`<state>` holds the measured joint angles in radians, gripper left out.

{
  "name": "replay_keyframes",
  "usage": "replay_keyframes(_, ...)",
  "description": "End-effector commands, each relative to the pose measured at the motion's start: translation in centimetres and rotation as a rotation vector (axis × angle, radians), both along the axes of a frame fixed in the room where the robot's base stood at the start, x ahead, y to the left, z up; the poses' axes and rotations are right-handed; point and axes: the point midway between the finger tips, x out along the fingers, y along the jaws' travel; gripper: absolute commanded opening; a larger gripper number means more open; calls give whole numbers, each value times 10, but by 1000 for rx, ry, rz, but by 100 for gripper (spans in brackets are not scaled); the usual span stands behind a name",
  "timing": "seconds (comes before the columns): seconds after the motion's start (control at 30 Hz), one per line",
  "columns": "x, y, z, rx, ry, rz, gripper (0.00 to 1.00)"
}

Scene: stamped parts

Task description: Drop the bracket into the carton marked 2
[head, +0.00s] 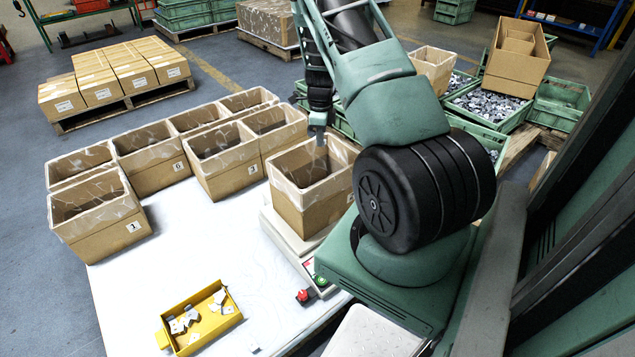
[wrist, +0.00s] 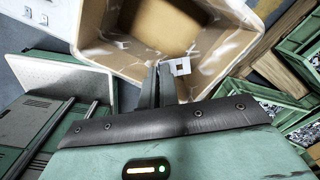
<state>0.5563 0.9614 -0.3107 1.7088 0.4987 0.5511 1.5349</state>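My gripper (head: 320,137) is over the open carton (head: 312,192) that stands on the scale at the table's right. In the wrist view my gripper (wrist: 166,82) looks closed, with a small pale square bracket (wrist: 181,66) with a notch at its fingertips. The bracket is above the near rim area of the open carton (wrist: 120,58); its height is hard to tell. This carton shows no readable mark. I cannot read a 2 on any carton.
Several more open lined cartons (head: 152,160) stand in rows on the white table (head: 180,240). A yellow tray (head: 200,318) with pale parts lies at the front. A red button (head: 303,296) is beside the scale. Green crates of parts (head: 487,105) stand behind my arm.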

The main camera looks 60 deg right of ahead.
Motion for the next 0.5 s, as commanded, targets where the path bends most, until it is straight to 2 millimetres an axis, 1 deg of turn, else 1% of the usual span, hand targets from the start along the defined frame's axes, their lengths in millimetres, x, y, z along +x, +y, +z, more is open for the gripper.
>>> replay_keyframes(0.17,-1,-2,-10,0,0,-17,0)
replay_keyframes(0.5,-1,-1,-49,0,-1,-14,0)
